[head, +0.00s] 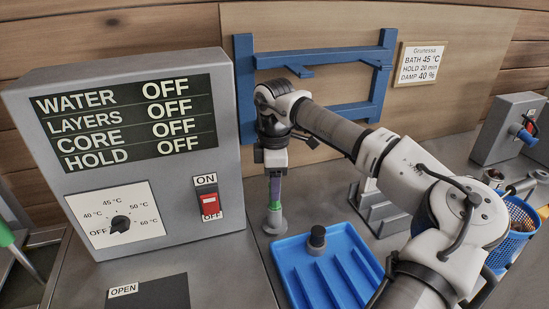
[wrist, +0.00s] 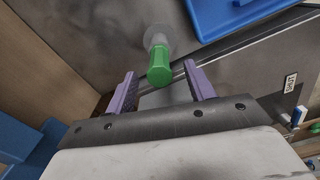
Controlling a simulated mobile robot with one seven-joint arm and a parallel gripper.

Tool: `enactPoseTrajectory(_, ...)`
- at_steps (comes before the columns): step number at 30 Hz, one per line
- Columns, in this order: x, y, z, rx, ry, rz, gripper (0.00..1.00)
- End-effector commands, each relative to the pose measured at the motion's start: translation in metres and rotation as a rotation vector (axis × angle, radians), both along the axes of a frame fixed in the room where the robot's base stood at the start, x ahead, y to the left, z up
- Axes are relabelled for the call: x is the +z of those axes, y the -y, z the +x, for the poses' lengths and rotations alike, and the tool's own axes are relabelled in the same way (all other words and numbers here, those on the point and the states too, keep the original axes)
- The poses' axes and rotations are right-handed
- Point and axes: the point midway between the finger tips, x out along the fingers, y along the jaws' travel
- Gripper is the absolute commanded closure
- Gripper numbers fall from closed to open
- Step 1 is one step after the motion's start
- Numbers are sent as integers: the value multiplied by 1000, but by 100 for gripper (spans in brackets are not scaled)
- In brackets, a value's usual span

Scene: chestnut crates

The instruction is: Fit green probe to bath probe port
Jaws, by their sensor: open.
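The green probe (wrist: 159,66) has a green ribbed grip and a grey lower part. It stands upright on a round grey base in the wrist view, and the probe also shows in the head view (head: 275,206) between the control box and the blue tray. My gripper (wrist: 160,72) has purple fingers spread on either side of the green grip, with gaps showing. In the head view my gripper (head: 274,186) points down over the probe. I cannot tell for certain which fitting is the bath probe port.
A large grey control box (head: 195,110) stands close on the left, all its displays reading OFF. A ribbed blue tray (head: 290,262) holding a dark knob lies right of the probe. A grey box (head: 495,138) with a blue fitting and a blue basket (head: 519,218) are at right.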

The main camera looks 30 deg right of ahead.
Motion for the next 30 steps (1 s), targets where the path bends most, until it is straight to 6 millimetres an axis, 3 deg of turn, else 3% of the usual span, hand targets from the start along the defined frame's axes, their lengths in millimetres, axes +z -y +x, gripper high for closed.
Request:
enactPoseTrajectory(9,-37,0,0,0,-1,0,46)
enactPoseTrajectory(20,-41,0,0,0,0,-1,48)
enactPoseTrajectory(30,-41,0,0,0,0,-1,92)
